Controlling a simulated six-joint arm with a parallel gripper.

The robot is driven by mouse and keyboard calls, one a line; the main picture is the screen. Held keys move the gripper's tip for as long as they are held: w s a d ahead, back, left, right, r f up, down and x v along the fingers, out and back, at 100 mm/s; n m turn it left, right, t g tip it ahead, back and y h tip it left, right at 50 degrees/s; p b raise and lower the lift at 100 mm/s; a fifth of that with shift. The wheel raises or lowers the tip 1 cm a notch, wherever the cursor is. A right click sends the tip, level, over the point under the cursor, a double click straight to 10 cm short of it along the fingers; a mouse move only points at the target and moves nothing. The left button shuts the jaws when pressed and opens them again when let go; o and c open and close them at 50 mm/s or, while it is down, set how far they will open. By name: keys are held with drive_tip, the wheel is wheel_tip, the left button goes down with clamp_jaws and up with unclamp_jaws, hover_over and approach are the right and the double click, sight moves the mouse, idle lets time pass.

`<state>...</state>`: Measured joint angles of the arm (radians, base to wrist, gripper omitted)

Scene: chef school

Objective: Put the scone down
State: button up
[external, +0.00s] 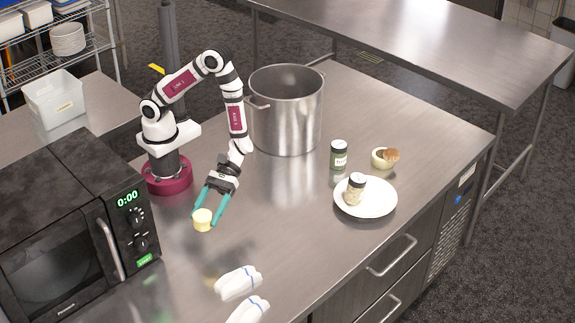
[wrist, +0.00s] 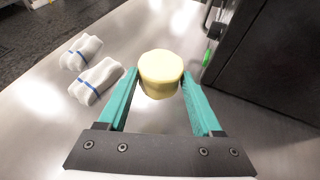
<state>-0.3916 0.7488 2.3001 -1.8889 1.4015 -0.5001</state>
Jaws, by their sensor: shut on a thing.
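The scone (external: 203,220) is a short, pale yellow, round piece with a flat top. My gripper (external: 209,221) points down with its teal fingers on either side of the scone, in front of my base. In the wrist view, the scone (wrist: 160,75) sits between the fingertips of my gripper (wrist: 159,82), which are shut on it. It is low over the steel worktop (external: 290,205); I cannot tell if its underside touches.
A black microwave (external: 45,245) stands at left and two folded white cloths (external: 238,283) lie in front. The middle worktop is clear.

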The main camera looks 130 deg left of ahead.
sight(204, 242)
drive_tip(key=shift+m+g, duration=0.5)
drive_tip(key=s+f, duration=0.1)
drive_tip(key=f, duration=0.2)
drive_tip(key=s+f, duration=0.1)
drive_tip(key=f, duration=0.5)
drive_tip(key=shift+s+d+f, duration=0.3)
drive_tip(key=shift+s+f, duration=0.05)
drive_tip(key=shift+s, duration=0.05)
drive_tip(key=shift+f, duration=0.1)
drive_tip(key=o, duration=1.3)
drive_tip(key=shift+o, duration=0.2)
